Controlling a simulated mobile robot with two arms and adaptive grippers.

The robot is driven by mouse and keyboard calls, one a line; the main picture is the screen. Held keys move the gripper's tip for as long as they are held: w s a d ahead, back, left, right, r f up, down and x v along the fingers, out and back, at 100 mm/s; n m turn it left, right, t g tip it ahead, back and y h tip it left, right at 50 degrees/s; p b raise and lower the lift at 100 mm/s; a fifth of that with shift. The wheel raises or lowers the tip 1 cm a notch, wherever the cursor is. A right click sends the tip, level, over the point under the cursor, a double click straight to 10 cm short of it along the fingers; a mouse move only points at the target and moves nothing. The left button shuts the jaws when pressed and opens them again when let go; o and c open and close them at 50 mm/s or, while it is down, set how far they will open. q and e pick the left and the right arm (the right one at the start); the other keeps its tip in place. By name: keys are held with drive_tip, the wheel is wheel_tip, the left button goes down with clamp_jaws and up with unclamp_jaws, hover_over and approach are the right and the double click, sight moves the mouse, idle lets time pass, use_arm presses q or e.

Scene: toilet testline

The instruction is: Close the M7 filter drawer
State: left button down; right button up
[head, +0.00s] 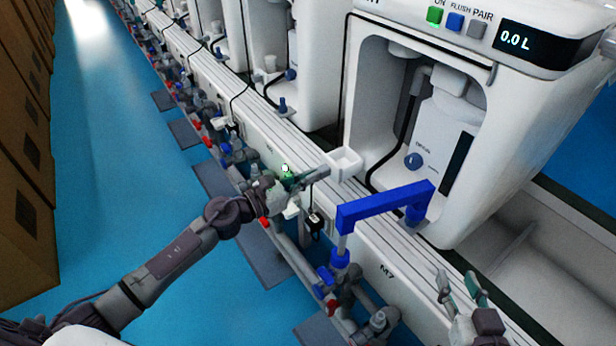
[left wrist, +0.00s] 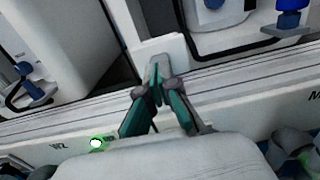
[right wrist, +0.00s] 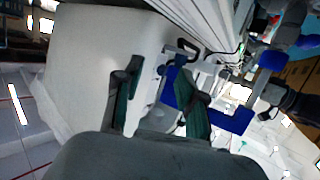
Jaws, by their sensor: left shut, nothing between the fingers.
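A small white open-topped box (head: 345,163), which looks like the filter drawer, stands out from the front of the white machine, above the rail. It also shows in the left wrist view (left wrist: 172,47), beyond the fingers. My left gripper (head: 326,171) is shut and empty, with its tips at the outer side of this box. In the left wrist view the closed fingertips (left wrist: 157,68) overlap the box; I cannot tell whether they touch it. The M7 label (head: 387,271) is on the rail's front. My right gripper (head: 460,284) is open and empty at the lower right; its fingers are apart in the right wrist view (right wrist: 160,92).
A blue angled pipe (head: 385,204) spans from the machine over the rail, right of the drawer. Valves and pipes (head: 340,290) run below the rail. The white machine (head: 440,130) has an open recess with a bottle. Blue floor (head: 130,180) is clear at left.

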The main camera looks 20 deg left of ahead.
sight(342, 162)
use_arm(q)
drive_tip(key=x, duration=0.5)
drive_tip(key=shift+w+d, duration=0.25)
drive_tip(key=shift+w, duration=0.05)
use_arm(e)
drive_tip(key=shift+r, duration=0.1)
use_arm(q)
drive_tip(key=b+x, duration=0.1)
drive_tip(key=x, duration=0.3)
drive_tip(key=shift+a+r, duration=0.1)
drive_tip(key=shift+r, duration=0.15)
use_arm(e)
drive_tip(key=r, duration=0.1)
drive_tip(key=r+t, duration=0.1)
drive_tip(key=a+r+t, duration=0.1)
drive_tip(key=shift+w+a+r+y, duration=0.1)
drive_tip(key=shift+w+r+y, duration=0.2)
drive_tip(key=shift+y, duration=0.1)
use_arm(q)
drive_tip(key=shift+r, duration=0.1)
use_arm(e)
drive_tip(key=shift+t, duration=0.3)
